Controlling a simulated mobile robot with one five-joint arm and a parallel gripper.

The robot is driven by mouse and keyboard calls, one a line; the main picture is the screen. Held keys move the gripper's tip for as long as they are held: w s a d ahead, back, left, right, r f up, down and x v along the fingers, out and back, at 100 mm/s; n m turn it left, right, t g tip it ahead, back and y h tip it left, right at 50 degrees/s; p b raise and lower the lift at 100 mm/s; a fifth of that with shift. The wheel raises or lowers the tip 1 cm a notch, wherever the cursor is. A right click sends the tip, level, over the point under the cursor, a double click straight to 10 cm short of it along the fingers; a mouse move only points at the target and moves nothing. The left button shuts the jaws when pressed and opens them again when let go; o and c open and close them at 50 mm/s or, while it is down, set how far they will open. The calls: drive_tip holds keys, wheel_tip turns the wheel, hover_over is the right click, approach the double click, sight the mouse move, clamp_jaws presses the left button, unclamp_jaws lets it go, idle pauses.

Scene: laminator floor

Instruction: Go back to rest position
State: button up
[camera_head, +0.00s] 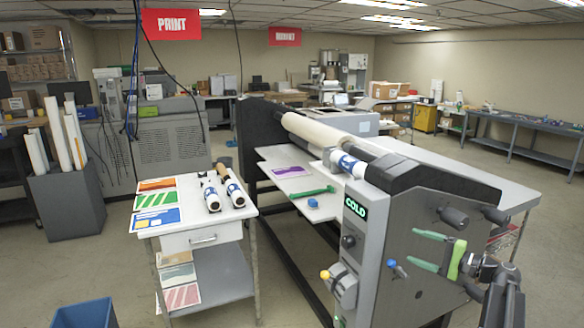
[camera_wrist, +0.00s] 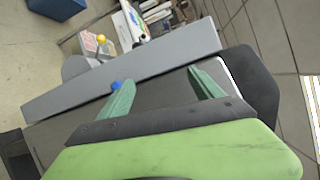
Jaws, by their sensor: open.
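My gripper (camera_head: 415,248) is at the lower right in the head view, in front of the laminator's grey end panel (camera_head: 400,222). Its two green fingers are spread apart with nothing between them. In the wrist view the open fingers (camera_wrist: 160,78) point at the same machine end. A blue knob (camera_head: 392,264) is close to the lower finger, and it also shows beside the left fingertip in the wrist view (camera_wrist: 116,85). I cannot tell whether finger and knob touch.
The laminator (camera_head: 440,178) with a lit COLD sign stands close before me. A white side table (camera_head: 180,228) holds colored prints and two rolls. A blue bin (camera_head: 85,314) is at lower left. Floor (camera_head: 545,220) is open on the right.

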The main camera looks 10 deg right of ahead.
drive_tip(key=w+a+f+n+g+y, duration=0.1)
drive_tip(key=w+a+f+n+g, duration=0.15)
drive_tip(key=a, duration=0.95)
drive_tip(key=w+a+f+n+g, duration=0.2)
drive_tip(key=a+f+g, duration=0.15)
drive_tip(key=a, duration=0.85)
drive_tip(key=s+a+f+n+g+h, duration=0.1)
drive_tip(key=s+a+f+n+g, duration=0.2)
drive_tip(key=a, duration=0.5)
drive_tip(key=s+a+f+n+g+h, duration=0.1)
drive_tip(key=s+a+f+g, duration=0.15)
drive_tip(key=a+f, duration=0.45)
drive_tip(key=s+a+f+n+g+h, duration=0.2)
drive_tip(key=s+a+f+n+h, duration=0.15)
drive_tip(key=s+a, duration=0.25)
drive_tip(key=s+d+f+h, duration=0.2)
drive_tip(key=s+d+h, duration=0.2)
drive_tip(key=d, duration=0.6)
drive_tip(key=shift+f+h, duration=0.4)
drive_tip(key=shift+h, duration=0.65)
